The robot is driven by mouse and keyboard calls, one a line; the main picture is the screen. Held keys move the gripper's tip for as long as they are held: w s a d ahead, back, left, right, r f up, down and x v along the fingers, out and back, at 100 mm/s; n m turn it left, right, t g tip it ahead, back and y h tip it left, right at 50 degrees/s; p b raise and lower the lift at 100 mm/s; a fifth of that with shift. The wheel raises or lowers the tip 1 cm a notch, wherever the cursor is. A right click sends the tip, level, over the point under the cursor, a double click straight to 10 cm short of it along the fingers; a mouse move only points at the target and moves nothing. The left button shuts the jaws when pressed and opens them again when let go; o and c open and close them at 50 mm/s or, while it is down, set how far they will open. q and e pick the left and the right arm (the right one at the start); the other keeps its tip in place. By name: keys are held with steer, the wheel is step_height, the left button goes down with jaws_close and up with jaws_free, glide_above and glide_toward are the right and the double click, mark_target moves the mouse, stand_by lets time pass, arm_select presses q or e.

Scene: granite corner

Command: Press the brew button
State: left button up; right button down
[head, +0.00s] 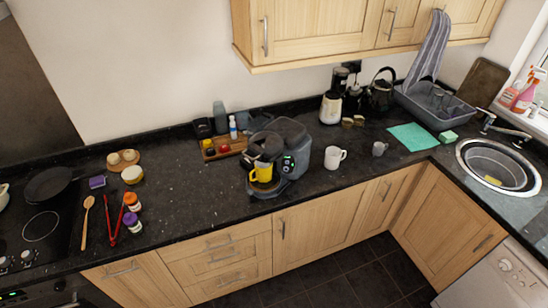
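A dark grey coffee machine (310,155) stands on the black granite worktop near the middle of the head view. A yellow mug (262,173) sits upright under its spout, at the front left of the machine. A small round panel with green lights (288,164) is on the front of the machine, right of the mug. The brew button cannot be told apart at this size. Neither of my grippers is in view.
A wooden tray (226,149) with small items stands behind the machine, to its left. A white mug (334,158) and a small grey cup (379,149) stand to its right. Wall cupboards (330,30) overhang the back.

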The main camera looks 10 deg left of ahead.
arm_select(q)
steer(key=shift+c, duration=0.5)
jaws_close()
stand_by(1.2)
